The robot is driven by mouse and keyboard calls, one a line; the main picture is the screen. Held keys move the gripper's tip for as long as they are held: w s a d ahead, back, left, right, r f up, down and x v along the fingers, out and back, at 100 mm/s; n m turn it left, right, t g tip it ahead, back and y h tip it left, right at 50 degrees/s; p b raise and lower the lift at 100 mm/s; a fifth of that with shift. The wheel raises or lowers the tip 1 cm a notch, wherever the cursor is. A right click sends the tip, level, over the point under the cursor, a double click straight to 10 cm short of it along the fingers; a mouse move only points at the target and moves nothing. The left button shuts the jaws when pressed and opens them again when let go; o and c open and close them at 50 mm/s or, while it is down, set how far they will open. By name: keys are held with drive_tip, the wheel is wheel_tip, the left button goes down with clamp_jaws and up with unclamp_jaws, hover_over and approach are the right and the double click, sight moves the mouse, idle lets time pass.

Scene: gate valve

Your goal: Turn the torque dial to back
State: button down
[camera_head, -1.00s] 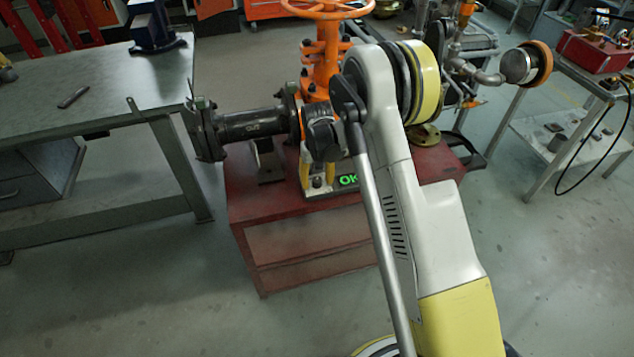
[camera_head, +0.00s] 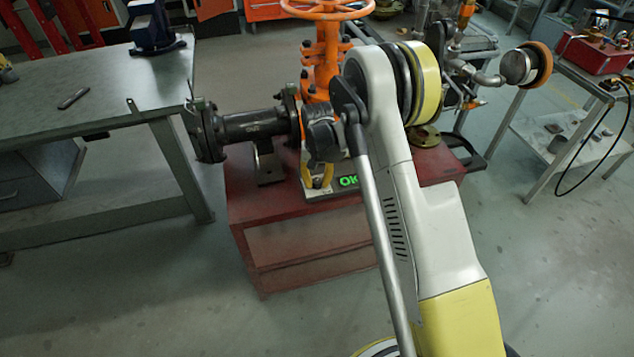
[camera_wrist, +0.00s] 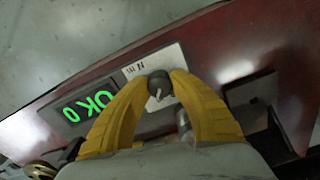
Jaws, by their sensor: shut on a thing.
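The torque dial (camera_wrist: 158,88) is a small dark round knob with a pale pointer mark, seen in the wrist view on a light label plate (camera_wrist: 139,67). My gripper (camera_wrist: 161,85) has two yellow fingers, one on each side of the dial, shut on it. In the head view my gripper (camera_head: 317,184) is low in front of the orange valve (camera_head: 321,62), and the dial is hidden there.
The valve assembly stands on a red cabinet (camera_head: 310,245), with a dark flanged pipe (camera_head: 250,125) to the left. A grey workbench (camera_head: 90,85) stands at left and a cart (camera_head: 570,125) at right. The floor in front is clear.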

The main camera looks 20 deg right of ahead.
sight(317, 180)
drive_tip(key=m, duration=0.6)
idle(0.6)
drive_tip(key=c, duration=1.1)
unclamp_jaws()
wheel_tip(317, 180, up, 12)
